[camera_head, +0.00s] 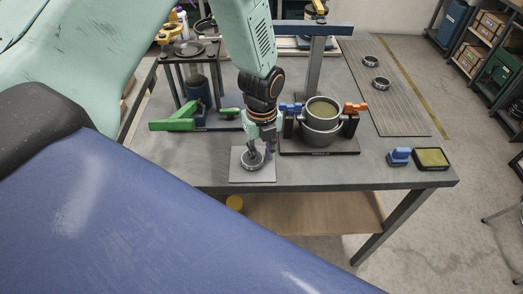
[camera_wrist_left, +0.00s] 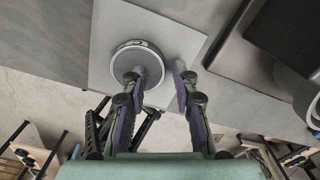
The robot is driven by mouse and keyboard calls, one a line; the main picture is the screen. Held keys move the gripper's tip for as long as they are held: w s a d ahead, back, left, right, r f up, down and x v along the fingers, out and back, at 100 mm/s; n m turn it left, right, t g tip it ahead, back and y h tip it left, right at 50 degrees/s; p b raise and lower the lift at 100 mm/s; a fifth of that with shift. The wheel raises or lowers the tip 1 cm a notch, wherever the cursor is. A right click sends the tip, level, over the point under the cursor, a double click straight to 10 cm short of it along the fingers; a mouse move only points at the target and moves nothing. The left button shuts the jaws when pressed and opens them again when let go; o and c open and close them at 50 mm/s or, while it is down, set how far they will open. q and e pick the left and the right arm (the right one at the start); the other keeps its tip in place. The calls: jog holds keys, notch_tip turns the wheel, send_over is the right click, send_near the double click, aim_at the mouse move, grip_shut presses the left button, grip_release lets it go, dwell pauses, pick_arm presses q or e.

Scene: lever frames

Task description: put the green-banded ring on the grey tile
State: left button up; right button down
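The grey tile (camera_head: 238,175) lies flat at the table's near edge, and it also shows in the left wrist view (camera_wrist_left: 108,62). A metallic ring (camera_wrist_left: 136,46) with a greenish band on its wall sits over the tile, apparently resting on it; it shows small in the head view (camera_head: 246,164). My left gripper (camera_wrist_left: 159,72) is right over the tile with its fingers apart. One fingertip overlaps the ring's opening and the other is outside its right side, clear of the wall. Contact with the ring is not visible. My right gripper is not in view.
Right of the tile, a dark stand (camera_head: 325,152) holds a metal pot (camera_head: 322,130) between orange and blue clamps. A green lever-like part (camera_head: 178,124) lies behind left. Two more rings (camera_head: 381,83) lie on a grey ribbed mat (camera_head: 392,112).

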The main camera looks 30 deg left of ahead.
aim_at(261, 155)
pick_arm(q)
jog(key=shift+w+a+r, duration=0.1)
jog(key=shift+w+r, duration=0.05)
notch_tip(261, 155, up, 12)
jog(key=shift+p, duration=0.35)
dwell(0.6)
